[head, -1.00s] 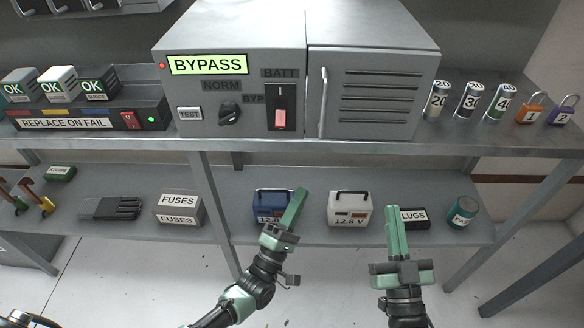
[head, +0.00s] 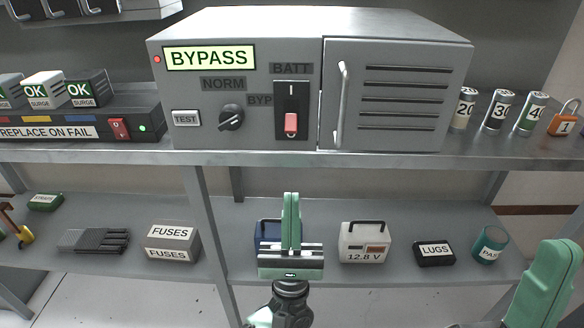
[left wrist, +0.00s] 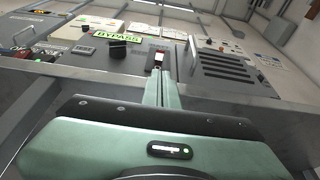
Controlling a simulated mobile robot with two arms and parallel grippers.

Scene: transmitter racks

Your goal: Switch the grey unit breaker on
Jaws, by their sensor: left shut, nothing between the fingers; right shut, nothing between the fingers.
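The grey unit (head: 240,60) stands on the upper shelf with a lit BYPASS display. Its breaker (head: 291,110), under the BATT label, is a black plate with a pinkish-red toggle (head: 291,124) at the lower end, away from the "I" mark. The breaker also shows in the left wrist view (left wrist: 159,59), just past the fingertips. My left gripper (head: 291,196) is shut and empty, pointing up below the breaker, in front of the lower shelf in the head view. My right gripper (head: 560,245) is shut and empty at the lower right, partly cut off by the frame.
The upper shelf edge (head: 380,160) runs below the unit. Several battery boxes and cases stand on the lower shelf.

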